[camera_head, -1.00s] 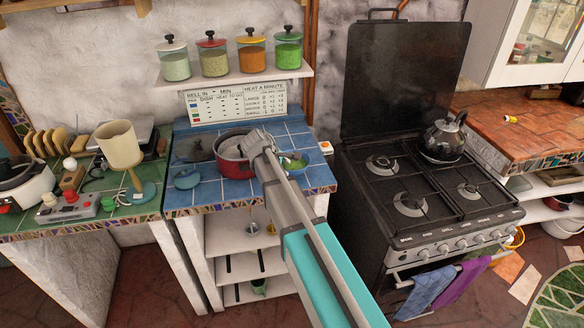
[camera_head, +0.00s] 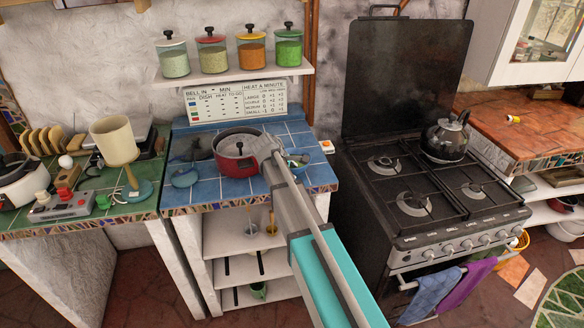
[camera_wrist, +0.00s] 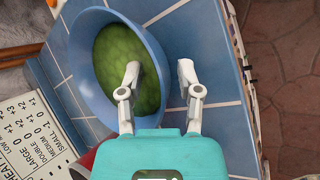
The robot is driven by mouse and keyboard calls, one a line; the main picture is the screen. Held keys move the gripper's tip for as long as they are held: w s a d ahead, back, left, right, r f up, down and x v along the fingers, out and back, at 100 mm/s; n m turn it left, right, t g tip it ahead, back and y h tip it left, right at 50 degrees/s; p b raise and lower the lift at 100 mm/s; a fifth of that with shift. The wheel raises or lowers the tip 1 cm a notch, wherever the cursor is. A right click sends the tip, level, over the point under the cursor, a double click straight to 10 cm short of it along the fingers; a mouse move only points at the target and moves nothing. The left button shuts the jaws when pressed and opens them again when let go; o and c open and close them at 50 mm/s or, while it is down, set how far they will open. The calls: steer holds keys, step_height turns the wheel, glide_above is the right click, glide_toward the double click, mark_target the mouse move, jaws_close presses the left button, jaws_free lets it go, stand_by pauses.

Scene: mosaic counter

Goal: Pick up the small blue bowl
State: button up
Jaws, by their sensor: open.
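The small blue bowl (camera_wrist: 82,83) stands on the blue tiled counter, with green contents inside. In the head view it (camera_head: 298,158) shows only in part behind my arm, near the counter's right side. My gripper (camera_wrist: 159,74) is open in the wrist view. One fingertip appears over the bowl's inside and the other beyond its right rim, with the rim between them in the picture. I cannot tell whether either finger touches the bowl. In the head view the fingers are mostly hidden by my wrist.
A red pot (camera_head: 238,164) with a lid stands just left of my wrist. A small blue lidded-looking vessel (camera_head: 185,178) sits at the counter's left. The black stove (camera_head: 425,200) is on the right. A shelf with jars (camera_head: 235,77) hangs above a sign (camera_head: 235,100).

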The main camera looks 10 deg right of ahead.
stand_by(0.5)
jaws_close()
